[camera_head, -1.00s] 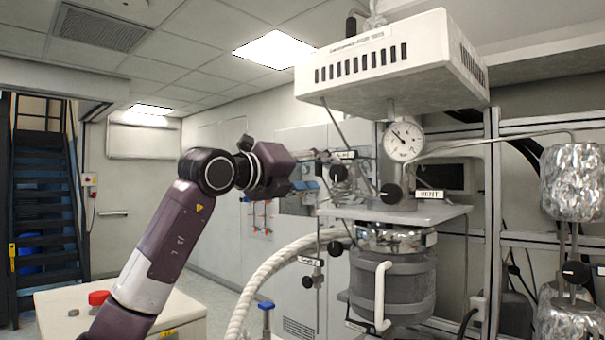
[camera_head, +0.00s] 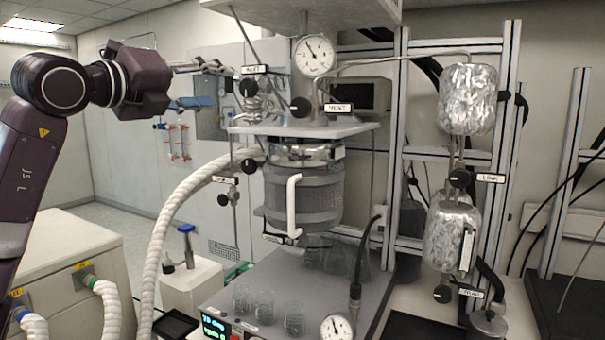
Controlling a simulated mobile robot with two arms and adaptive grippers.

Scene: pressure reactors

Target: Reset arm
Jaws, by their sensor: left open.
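My left gripper (camera_head: 208,82) is at the upper left, at the end of my dark purple arm. It points right, towards the reactor stand, and its jaws are open with nothing seen between them. Its fingertips overlap the cluttered fittings behind, so their exact gap to the valves is hard to tell. The reactor vessel (camera_head: 305,196), a grey jacketed cylinder, hangs under a flat metal plate (camera_head: 300,130) to the right of the gripper. A pressure gauge (camera_head: 314,56) and black valve knobs sit above the plate. My right gripper is out of view.
A thick white hose (camera_head: 178,215) curves down left of the vessel. A hotplate unit (camera_head: 290,290) with several glass beakers stands below it. Foil-wrapped cylinders (camera_head: 467,100) hang on the frame at right. A cream cabinet (camera_head: 75,260) stands lower left. Open floor shows behind it.

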